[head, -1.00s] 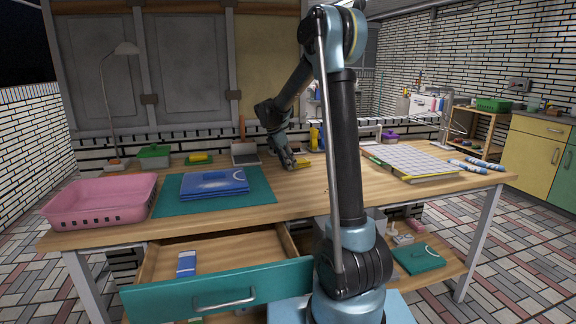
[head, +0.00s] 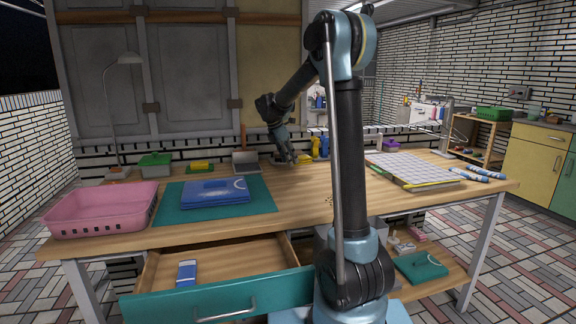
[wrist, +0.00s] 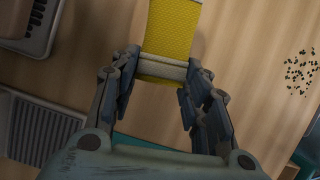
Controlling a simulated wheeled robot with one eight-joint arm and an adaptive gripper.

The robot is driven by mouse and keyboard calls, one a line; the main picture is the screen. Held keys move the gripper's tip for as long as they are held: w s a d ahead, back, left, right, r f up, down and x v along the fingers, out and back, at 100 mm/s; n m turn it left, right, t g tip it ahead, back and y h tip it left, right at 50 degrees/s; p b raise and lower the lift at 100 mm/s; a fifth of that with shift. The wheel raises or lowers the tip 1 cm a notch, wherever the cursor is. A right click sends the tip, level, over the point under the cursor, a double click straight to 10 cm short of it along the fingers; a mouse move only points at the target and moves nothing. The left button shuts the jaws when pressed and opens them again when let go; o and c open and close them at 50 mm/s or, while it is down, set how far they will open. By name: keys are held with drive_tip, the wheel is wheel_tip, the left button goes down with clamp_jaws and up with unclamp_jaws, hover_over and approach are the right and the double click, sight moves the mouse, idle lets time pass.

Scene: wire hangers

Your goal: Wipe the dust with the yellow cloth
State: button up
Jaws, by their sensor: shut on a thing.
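The yellow cloth (wrist: 172,28) lies between my gripper's fingers in the wrist view and extends beyond them. A pale band crosses it near the fingertips. In the head view the cloth (head: 305,159) is a small yellow patch at the back middle of the wooden table. My gripper (head: 289,161) points down there and is shut on the cloth; its fingers (wrist: 162,78) flank it in the wrist view. The dust is a patch of dark specks (wrist: 299,72) on bare wood to the right of the cloth. In the head view the specks (head: 328,199) are partly hidden by my arm.
A grey device (head: 246,163) stands left of my gripper. Blue and yellow bottles (head: 319,147) stand behind the cloth. A gridded pad (head: 410,167) lies at right, blue folders (head: 215,190) and a pink basket (head: 100,210) at left. The front drawer (head: 215,301) is open.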

drive_tip(key=shift+r, duration=0.35)
drive_tip(key=shift+r, duration=1.35)
